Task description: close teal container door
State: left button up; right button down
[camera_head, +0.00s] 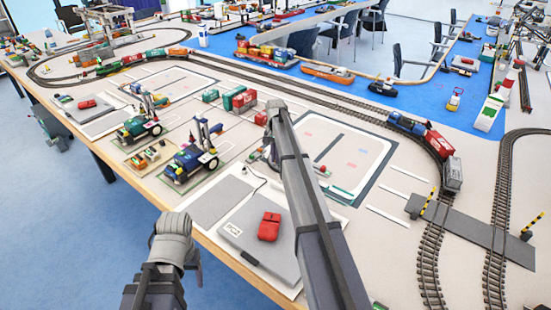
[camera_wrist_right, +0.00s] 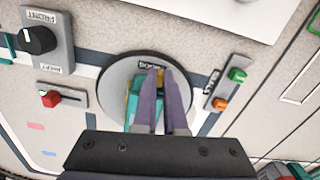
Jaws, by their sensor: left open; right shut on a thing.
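In the right wrist view, a teal container (camera_wrist_right: 133,108) stands on a round grey disc (camera_wrist_right: 112,82) labelled "DOORS". My right gripper (camera_wrist_right: 160,76) is over the disc beside the container, its fingers nearly together on a small yellow-orange part (camera_wrist_right: 160,88). The fingers hide much of the container and its door, so I cannot tell how far the door is open. In the head view my right arm reaches over the table and hides this spot. My left arm shows at the lower left, off the table edge; its fingers are not visible.
A black knob (camera_wrist_right: 37,40) and a red switch (camera_wrist_right: 50,98) are left of the disc, a green-and-orange button panel (camera_wrist_right: 228,88) right. In the head view, a red block (camera_head: 269,226) lies on a grey pad, vehicles (camera_head: 192,160) stand left, and rails (camera_head: 430,255) run right.

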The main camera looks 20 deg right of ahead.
dwell(0.5)
jog(key=c, duration=1)
grip_release()
jog(key=shift+o, duration=0.2)
notch_tip(320, 180, up, 8)
jog(key=p, duration=0.8)
jog(key=shift+f, duration=0.15)
